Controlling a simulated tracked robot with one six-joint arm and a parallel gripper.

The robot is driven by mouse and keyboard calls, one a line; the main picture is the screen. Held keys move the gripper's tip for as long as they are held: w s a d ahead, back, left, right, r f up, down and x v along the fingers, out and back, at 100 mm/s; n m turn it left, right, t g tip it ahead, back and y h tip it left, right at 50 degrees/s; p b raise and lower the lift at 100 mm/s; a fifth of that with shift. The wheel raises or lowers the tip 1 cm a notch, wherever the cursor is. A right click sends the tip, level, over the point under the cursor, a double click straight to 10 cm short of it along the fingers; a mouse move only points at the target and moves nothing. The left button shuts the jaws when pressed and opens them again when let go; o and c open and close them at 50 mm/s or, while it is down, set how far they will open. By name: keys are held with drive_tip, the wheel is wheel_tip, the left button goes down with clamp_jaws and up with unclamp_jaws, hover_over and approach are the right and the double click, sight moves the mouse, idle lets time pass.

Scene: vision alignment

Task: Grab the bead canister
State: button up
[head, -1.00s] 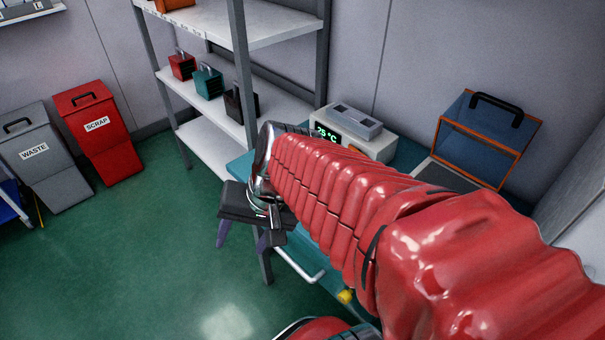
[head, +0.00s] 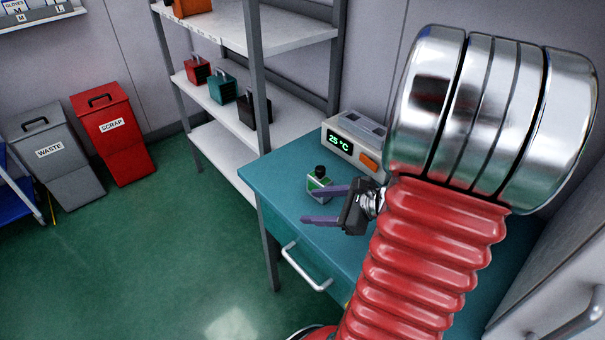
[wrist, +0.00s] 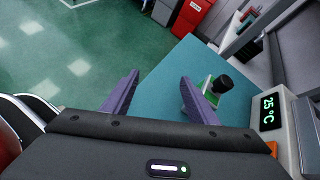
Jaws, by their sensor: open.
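A small squarish container with a black cap and green label (head: 318,183), the only canister-like thing I make out, stands upright on the teal table (head: 278,172). In the wrist view the container (wrist: 222,84) is right of the right finger, which hides part of it. My gripper (head: 308,206) is open with two purple fingers, over the table. Its upper finger overlaps the container's lower edge in the head view. In the wrist view nothing is between the fingers of my gripper (wrist: 160,77). I cannot tell whether the finger touches the container.
A device reading 25 °C (head: 345,146) with an orange button stands at the table's back. A shelf rack (head: 253,80) holding red, teal and black cases stands to the left. Grey waste (head: 50,150) and red scrap (head: 112,125) bins stand farther left. The table's left part is clear.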

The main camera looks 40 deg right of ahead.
sight(322, 185)
drive_tip(key=d+m+h, duration=0.1)
drive_tip(key=d+m, duration=0.1)
drive_tip(key=d+m+t+h, duration=0.1)
drive_tip(key=d, duration=0.2)
drive_tip(key=s+d+m+t, duration=0.1)
drive_tip(key=d+m, duration=0.1)
drive_tip(key=shift+d+f+m+h, duration=0.15)
drive_tip(key=shift+f+m+h, duration=0.15)
drive_tip(key=shift+h, duration=0.1)
drive_tip(key=shift+d+r+m+t+h, duration=0.3)
drive_tip(key=shift+d+m+h, duration=0.1)
drive_tip(key=shift+d+m, duration=0.25)
drive_tip(key=shift+w, duration=0.1)
drive_tip(key=shift+x, duration=4.3)
drive_tip(key=shift+a+f, duration=0.1)
drive_tip(key=shift+a, duration=0.05)
drive_tip(key=shift+x, duration=2.6)
drive_tip(key=shift+c, duration=0.5)
